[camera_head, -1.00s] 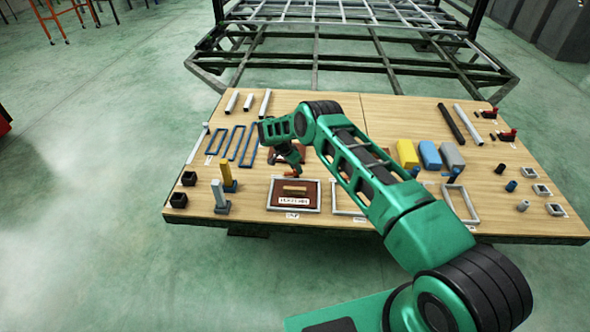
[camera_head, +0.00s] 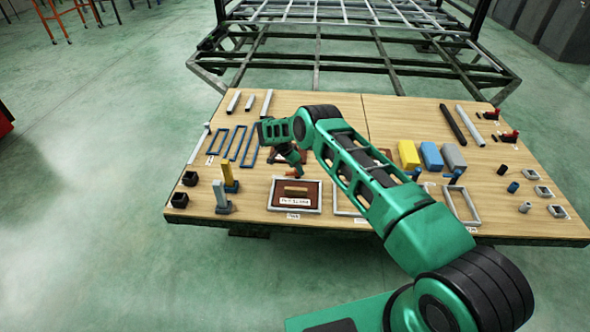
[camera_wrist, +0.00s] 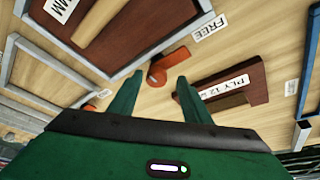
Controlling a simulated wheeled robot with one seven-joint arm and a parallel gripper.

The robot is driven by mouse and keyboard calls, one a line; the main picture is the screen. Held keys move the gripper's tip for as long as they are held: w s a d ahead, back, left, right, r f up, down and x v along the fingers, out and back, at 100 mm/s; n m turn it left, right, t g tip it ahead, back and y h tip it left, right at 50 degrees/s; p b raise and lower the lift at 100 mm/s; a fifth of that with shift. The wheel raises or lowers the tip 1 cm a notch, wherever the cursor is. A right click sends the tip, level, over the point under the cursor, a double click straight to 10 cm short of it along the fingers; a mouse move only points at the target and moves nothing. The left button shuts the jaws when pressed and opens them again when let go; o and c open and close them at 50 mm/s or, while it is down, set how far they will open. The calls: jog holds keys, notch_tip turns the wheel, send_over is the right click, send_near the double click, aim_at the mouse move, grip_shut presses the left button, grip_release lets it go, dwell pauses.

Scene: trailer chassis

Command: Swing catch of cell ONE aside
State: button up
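An orange catch (camera_wrist: 170,66) shows in the wrist view on the wooden table, beside the grey frame's corner. It also shows small in the head view (camera_head: 291,174), just behind the framed brown panel. My gripper (camera_wrist: 157,88) is open and empty. The catch lies beyond its two green fingertips, roughly between them, and I see no clear contact. A second orange piece (camera_wrist: 94,98) is partly hidden by the left finger. I see no label reading ONE, so I cannot tell which catch belongs to that cell.
A grey-framed brown panel (camera_head: 282,199) with a wooden handle lies in front of the gripper. A brown panel labelled PLY 12 (camera_wrist: 258,84) lies right of the fingers in the wrist view. Blue frames (camera_head: 238,143) lie left; coloured blocks (camera_head: 431,156) stand right.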

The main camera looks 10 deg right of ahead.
jog(key=shift+r, duration=0.1)
jog(key=v, duration=1)
jog(key=shift+a+r, duration=0.2)
jog(key=shift+r, duration=0.05)
jog(key=shift+r, duration=0.1)
